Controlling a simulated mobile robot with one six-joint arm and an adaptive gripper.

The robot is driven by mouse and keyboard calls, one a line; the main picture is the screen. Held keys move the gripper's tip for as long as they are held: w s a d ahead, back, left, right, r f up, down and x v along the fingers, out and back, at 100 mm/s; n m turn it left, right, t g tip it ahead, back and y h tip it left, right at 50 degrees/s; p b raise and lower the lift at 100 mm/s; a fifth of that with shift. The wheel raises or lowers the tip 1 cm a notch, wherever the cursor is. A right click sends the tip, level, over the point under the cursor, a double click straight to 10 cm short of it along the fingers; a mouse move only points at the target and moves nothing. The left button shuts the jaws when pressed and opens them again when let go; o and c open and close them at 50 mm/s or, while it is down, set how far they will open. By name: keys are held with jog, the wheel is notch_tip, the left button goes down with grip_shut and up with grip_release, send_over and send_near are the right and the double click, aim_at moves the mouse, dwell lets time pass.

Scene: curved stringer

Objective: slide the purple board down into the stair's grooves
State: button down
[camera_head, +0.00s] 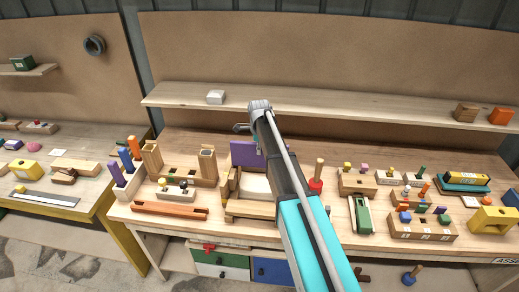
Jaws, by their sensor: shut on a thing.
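The purple board (244,154) stands upright at the wooden stair (250,208), near the middle of the bench. Its right part is hidden behind my arm. The stair is pale wood with side pieces, and its right side is also partly covered by my arm. My gripper (259,148) is at the board's upper right and shut on it; its fingers are mostly hidden behind my arm. I cannot tell whether the board's lower edge is inside the grooves or above them.
Left of the stair stand a wooden box (208,166), a small block with balls (177,190) and an orange tray (170,210). On the right are a red peg piece (316,185), a green clamp-like piece (361,213) and several peg blocks. A shelf (340,103) runs behind.

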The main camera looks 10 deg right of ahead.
notch_tip(320, 180, down, 14)
jog(key=b, duration=1.4)
dwell(6.0)
